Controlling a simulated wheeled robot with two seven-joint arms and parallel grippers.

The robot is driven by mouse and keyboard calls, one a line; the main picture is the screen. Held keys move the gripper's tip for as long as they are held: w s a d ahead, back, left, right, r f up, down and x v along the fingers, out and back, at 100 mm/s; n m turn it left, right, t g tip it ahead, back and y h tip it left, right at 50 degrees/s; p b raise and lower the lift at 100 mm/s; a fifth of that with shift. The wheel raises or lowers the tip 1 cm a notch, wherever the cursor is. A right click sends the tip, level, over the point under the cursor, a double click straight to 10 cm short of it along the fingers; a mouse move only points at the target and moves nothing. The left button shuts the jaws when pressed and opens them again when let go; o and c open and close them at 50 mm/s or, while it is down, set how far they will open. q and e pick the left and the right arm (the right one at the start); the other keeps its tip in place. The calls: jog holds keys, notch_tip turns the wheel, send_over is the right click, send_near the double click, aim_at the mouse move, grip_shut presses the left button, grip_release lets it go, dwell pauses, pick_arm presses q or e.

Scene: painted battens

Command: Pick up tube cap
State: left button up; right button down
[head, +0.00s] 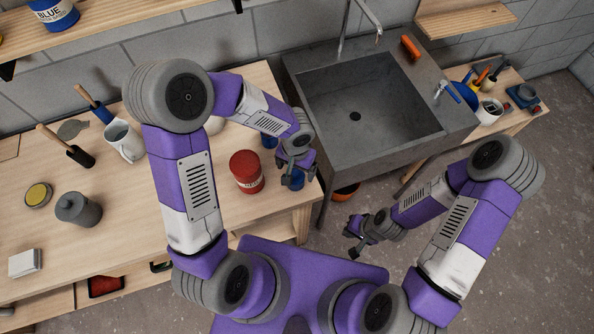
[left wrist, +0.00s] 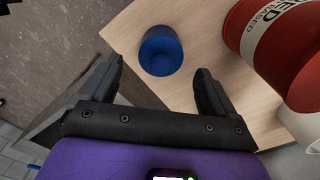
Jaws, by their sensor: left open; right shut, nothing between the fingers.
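A small blue round piece, hollow like a cap or cup, stands on the wooden bench near its right end; I take it as the tube cap (left wrist: 160,52). In the head view the blue piece (head: 297,181) shows partly, under my left gripper (head: 298,176). In the left wrist view the left gripper (left wrist: 161,72) is open, with its two fingers on either side of the blue piece in the picture and nothing held. I cannot tell how high the fingers are above it. My right gripper (head: 354,243) is shut and empty, off the bench over the floor.
A red tin (head: 246,171) stands close to the left of the blue piece; it also shows in the left wrist view (left wrist: 285,45). Another blue item (head: 268,141) is partly hidden behind my arm. The grey sink (head: 300,75) is right of the bench. A white jug (head: 124,142) stands further left.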

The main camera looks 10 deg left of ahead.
aim_at(295, 173)
pick_arm(q)
notch_tip(295, 173, down, 5)
jog(key=shift+s+a+f, duration=0.1)
jog(key=shift+s+f, duration=0.05)
jog(key=shift+f, duration=0.05)
jog(key=shift+c, duration=0.5)
jog(key=c, duration=1)
